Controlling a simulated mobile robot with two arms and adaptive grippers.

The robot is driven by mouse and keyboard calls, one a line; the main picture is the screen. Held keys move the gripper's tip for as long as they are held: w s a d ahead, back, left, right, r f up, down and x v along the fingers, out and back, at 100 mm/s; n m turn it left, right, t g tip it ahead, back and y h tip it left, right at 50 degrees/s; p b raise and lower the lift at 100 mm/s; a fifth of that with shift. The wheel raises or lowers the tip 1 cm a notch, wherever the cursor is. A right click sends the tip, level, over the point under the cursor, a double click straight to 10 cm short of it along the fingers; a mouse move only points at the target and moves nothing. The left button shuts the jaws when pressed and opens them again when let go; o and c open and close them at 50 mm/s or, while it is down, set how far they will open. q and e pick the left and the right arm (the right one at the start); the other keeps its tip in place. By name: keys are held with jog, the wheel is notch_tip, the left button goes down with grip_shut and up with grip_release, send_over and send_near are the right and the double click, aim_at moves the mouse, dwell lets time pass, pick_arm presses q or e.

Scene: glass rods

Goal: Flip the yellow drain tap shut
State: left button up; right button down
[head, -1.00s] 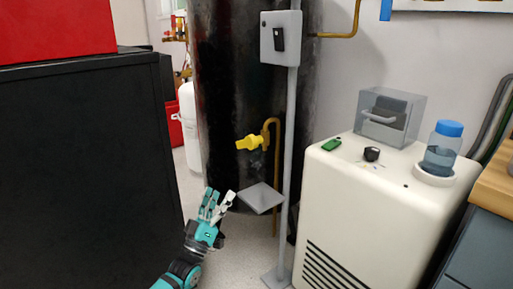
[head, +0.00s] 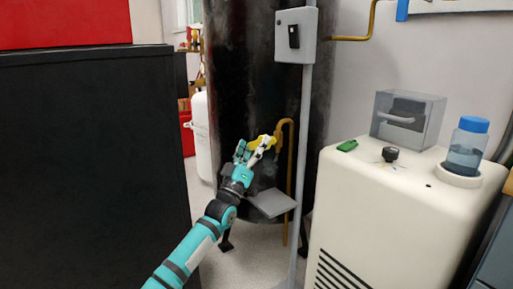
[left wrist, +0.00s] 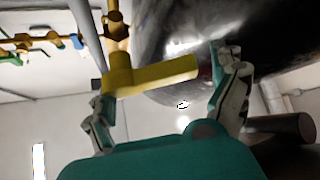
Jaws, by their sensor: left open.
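The yellow drain tap (head: 265,139) is on the lower front of the dark tank in the head view, partly hidden by my left gripper (head: 252,150). In the left wrist view the tap (left wrist: 155,77) is large, and its thick yellow arm points right between my fingers. My left gripper (left wrist: 168,85) is open, with one finger on each side of the tap. I cannot tell whether either finger touches it. My right gripper is not in view.
A grey pole (head: 304,150) with a switch box (head: 296,35) and a small grey plate (head: 272,203) stands close right of the tap. A brass pipe (head: 290,165) runs down beside it. A black cabinet (head: 90,170) is at left, a white machine (head: 390,215) at right.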

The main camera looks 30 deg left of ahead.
pick_arm(q)
jog(key=shift+x, duration=0.8)
jog(key=shift+c, duration=0.2)
